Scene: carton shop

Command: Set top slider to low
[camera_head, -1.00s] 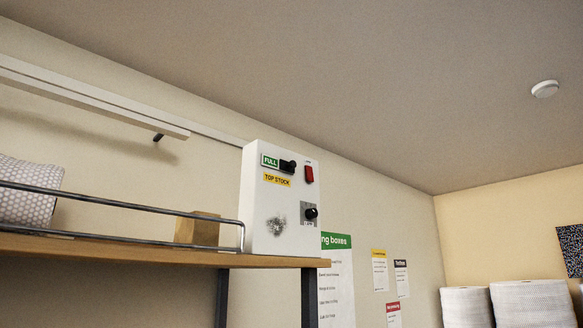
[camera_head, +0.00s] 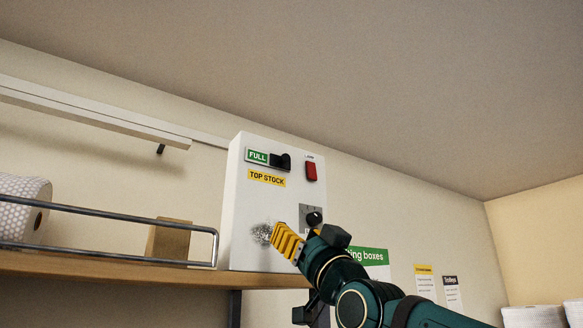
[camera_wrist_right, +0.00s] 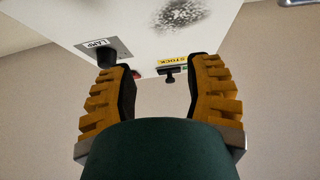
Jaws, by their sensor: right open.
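The top slider (camera_head: 283,161) is a black knob at the right end of its track, high on a white control box (camera_head: 240,200). A green FULL sign (camera_head: 257,157) shows to its left, and a yellow TOP STOCK label (camera_head: 267,178) sits below. My right gripper (camera_head: 288,240) is in front of the box's lower part, below the slider, with its yellow fingers pointing up and left. In the right wrist view the gripper (camera_wrist_right: 160,85) is open and empty; the slider knob (camera_wrist_right: 170,77) shows beyond and between the fingers, apart from them. My left gripper is not in view.
A red switch (camera_head: 311,172) is right of the slider. A round black lamp knob (camera_head: 313,218) sits close above my right gripper. A metal rail (camera_head: 120,215), wooden block (camera_head: 168,241) and bubble-wrap roll (camera_head: 20,205) are on the shelf (camera_head: 110,270) at left.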

